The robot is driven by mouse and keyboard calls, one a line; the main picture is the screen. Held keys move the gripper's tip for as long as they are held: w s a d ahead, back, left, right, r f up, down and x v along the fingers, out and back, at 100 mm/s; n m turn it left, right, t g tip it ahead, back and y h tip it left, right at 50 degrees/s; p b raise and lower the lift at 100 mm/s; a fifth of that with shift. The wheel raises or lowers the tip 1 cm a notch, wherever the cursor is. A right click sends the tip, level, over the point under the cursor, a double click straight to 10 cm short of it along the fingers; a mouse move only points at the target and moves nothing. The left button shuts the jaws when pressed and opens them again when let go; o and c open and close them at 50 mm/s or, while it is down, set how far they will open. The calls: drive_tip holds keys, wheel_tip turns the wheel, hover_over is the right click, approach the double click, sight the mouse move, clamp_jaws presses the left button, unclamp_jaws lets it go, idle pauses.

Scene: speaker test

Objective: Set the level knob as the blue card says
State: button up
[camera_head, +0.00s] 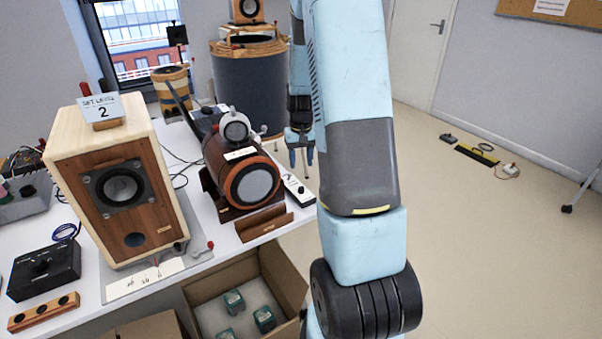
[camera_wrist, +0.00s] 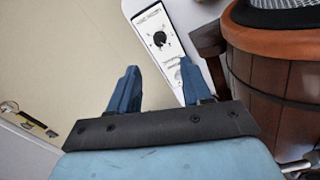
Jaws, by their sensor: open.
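The pale blue card (camera_head: 98,106) stands on top of the light wooden speaker and reads "SET LEVEL 2". A white panel (camera_wrist: 151,22) with a round black knob (camera_wrist: 159,39) shows beyond my fingers in the wrist view; its lettering is too small to read. The panel also shows at the table's right edge in the head view (camera_head: 293,183). A black box with a dark knob (camera_head: 42,266) sits at the left front. I cannot tell which knob is the level knob. My gripper (camera_head: 301,157) is open and empty, apart from the panel; its blue fingers (camera_wrist: 160,88) show in the wrist view.
The wooden speaker (camera_head: 165,195) and a barrel-shaped speaker (camera_head: 222,160) stand on the white table; the barrel is close beside the white panel. An open cardboard box (camera_head: 283,281) with several small teal items is below the front edge. The floor at right is mostly clear.

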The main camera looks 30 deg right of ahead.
drive_tip(key=shift+r, duration=1.75)
drive_tip(key=s+a+r+t, duration=0.1)
drive_tip(key=s+a+r, duration=0.4)
drive_tip(key=r, duration=0.5)
drive_tip(key=s+a+r+n+t, duration=0.1)
drive_tip(key=s+a+r, duration=0.3)
drive_tip(key=s, duration=0.3)
drive_tip(key=s+a+r+n+t, duration=0.1)
drive_tip(key=s+a+r+t, duration=0.1)
drive_tip(key=s+a+r, duration=0.2)
drive_tip(key=s+a+r+n+t, duration=0.1)
drive_tip(key=s+a+r, duration=0.4)
drive_tip(key=s, duration=0.5)
drive_tip(key=shift+r+t, duration=0.15)
drive_tip(key=shift+t, duration=0.15)
drive_tip(key=shift+a, duration=0.1)
